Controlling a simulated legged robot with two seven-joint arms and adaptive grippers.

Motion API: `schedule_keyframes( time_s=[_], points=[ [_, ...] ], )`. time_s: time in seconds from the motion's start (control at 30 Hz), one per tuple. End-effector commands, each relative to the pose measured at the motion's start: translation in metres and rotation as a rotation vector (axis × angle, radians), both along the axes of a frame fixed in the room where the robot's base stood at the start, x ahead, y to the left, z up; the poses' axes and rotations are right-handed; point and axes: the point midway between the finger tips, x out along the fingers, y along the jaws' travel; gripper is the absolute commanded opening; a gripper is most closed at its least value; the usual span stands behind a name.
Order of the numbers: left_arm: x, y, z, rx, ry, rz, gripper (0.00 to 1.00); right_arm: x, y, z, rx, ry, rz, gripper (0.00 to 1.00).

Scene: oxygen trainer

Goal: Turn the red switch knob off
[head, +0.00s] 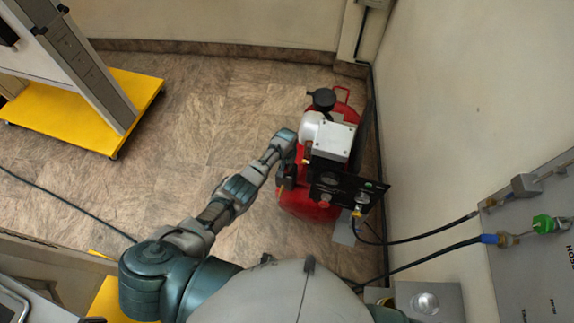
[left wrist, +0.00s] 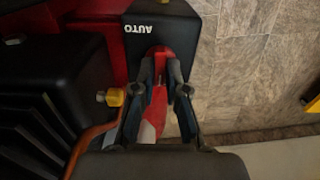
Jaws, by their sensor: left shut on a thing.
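The red switch knob (left wrist: 160,66) shows in the left wrist view on a black switch box (left wrist: 188,30) lettered "AUTO". My left gripper (left wrist: 161,85) is shut on the knob, with one finger on each side of it. In the head view my left gripper (head: 287,176) is at the left side of the red compressor (head: 305,205), and the knob is hidden there. My right gripper is not in view.
A black panel with gauges (head: 345,188) is on the compressor's near side. Black hoses (head: 430,236) run to a grey wall panel (head: 535,265) at the right. A yellow wheeled base (head: 75,120) stands at the left. The floor between is mostly clear.

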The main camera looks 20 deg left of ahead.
Motion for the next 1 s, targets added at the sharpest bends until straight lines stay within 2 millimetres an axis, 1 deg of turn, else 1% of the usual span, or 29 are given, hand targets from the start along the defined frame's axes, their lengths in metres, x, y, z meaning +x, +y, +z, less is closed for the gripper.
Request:
schedule_keyframes(
  time_s=[0.1,0.13,0.17,0.2,0.67,0.77,0.87,1.0],
  points=[
    [-0.002,0.0,-0.002,-0.001,0.006,0.002,0.0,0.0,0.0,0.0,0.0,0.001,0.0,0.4],
    [-0.002,0.0,-0.002,-0.001,0.006,0.002,0.2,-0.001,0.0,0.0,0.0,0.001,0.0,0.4],
    [-0.003,0.0,-0.002,-0.001,0.006,0.002,0.27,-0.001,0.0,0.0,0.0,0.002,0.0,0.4],
    [-0.002,0.0,-0.002,-0.001,0.006,0.002,0.37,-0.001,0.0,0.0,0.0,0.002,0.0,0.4],
    [-0.001,0.0,0.002,-0.001,0.001,0.0,0.38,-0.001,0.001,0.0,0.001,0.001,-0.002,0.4],
    [0.0,-0.001,0.01,-0.002,0.0,0.0,0.38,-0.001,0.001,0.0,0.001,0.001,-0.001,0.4],
    [0.0,-0.001,0.022,-0.002,-0.001,0.0,0.38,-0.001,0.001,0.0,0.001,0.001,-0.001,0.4],
    [0.001,-0.001,0.051,-0.002,-0.004,-0.001,0.38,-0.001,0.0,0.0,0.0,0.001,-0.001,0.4]
  ],
)
